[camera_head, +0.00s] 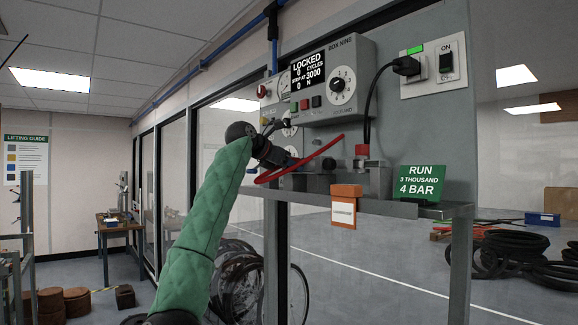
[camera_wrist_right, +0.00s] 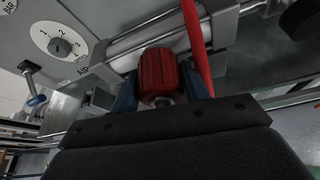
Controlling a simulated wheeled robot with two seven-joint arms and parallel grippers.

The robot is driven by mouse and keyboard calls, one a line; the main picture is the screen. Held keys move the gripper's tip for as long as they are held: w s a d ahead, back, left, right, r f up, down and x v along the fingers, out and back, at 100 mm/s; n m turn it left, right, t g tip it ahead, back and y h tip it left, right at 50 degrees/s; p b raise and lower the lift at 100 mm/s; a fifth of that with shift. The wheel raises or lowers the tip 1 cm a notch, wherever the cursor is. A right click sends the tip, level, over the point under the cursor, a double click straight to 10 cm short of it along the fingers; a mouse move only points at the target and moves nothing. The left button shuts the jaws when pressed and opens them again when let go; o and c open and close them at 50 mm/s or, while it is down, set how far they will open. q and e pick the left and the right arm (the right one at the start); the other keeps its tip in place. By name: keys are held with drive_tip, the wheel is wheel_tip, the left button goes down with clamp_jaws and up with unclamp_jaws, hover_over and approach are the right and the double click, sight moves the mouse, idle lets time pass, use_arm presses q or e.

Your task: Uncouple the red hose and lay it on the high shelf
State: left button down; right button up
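My right arm in its green sleeve rises through the head view. The red hose (camera_wrist_right: 195,45) runs up beside the collar at the right finger. My left gripper is out of view. I cannot pick out the high shelf.
A narrow metal ledge (camera_head: 390,208) runs below the box, with an orange tag (camera_head: 345,205) and a green sign (camera_head: 421,184) on it. A black cable (camera_head: 369,110) hangs from the wall socket (camera_head: 418,68). A blue pipe (camera_head: 215,52) runs overhead.

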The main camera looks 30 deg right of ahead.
drive_tip(key=c, duration=0.6)
drive_tip(key=shift+a, duration=0.1)
drive_tip(key=shift+a, duration=0.15)
drive_tip(key=shift+a, duration=0.75)
drive_tip(key=shift+s+a+b, duration=0.15)
drive_tip(key=shift+a+b, duration=0.15)
drive_tip(key=shift+a, duration=0.6)
drive_tip(key=shift+a, duration=0.1)
drive_tip(key=a, duration=0.4)
drive_tip(key=shift+s, duration=0.15)
